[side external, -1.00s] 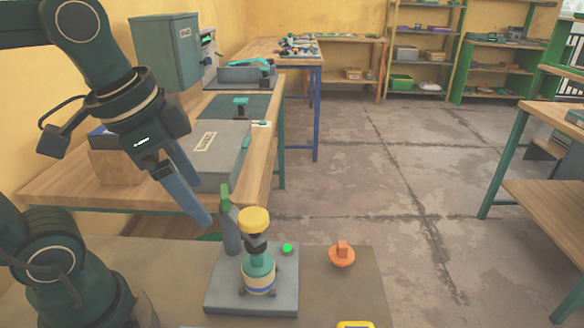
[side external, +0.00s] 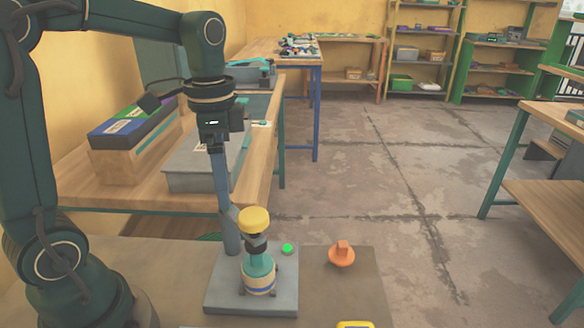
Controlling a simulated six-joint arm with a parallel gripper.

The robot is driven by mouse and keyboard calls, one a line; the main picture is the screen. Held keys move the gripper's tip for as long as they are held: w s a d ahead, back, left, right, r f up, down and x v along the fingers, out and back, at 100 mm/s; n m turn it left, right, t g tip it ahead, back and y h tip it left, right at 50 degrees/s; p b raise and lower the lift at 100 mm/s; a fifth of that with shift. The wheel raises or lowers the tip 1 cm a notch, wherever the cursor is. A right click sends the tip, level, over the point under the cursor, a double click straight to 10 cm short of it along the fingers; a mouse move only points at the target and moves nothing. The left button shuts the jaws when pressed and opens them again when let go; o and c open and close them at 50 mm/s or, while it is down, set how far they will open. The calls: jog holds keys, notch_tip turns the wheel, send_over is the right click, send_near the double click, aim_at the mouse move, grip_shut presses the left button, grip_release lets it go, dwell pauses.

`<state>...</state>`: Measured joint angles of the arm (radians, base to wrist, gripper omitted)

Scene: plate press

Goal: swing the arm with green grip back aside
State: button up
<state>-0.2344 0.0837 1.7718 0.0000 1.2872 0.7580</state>
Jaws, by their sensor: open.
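The press stands on a grey base plate (side external: 225,298) at the front of the bench. A grey upright (side external: 232,238) rises from its back left. Beside it is a teal body (side external: 258,270) with a blue band, topped by a dark part and a yellow knob (side external: 254,220). My gripper (side external: 225,207) points straight down at the top of the upright, with its fingers where the green grip stood.
A green button (side external: 287,249) shows beside the press. An orange knobbed piece (side external: 342,256) lies to its right, and a yellow item (side external: 355,324) is cut off at the bottom edge. Behind stand a wooden bench with a grey case (side external: 190,178) and a wooden box (side external: 135,160).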

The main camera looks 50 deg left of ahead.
jog(key=shift+f, duration=0.8)
grip_shut()
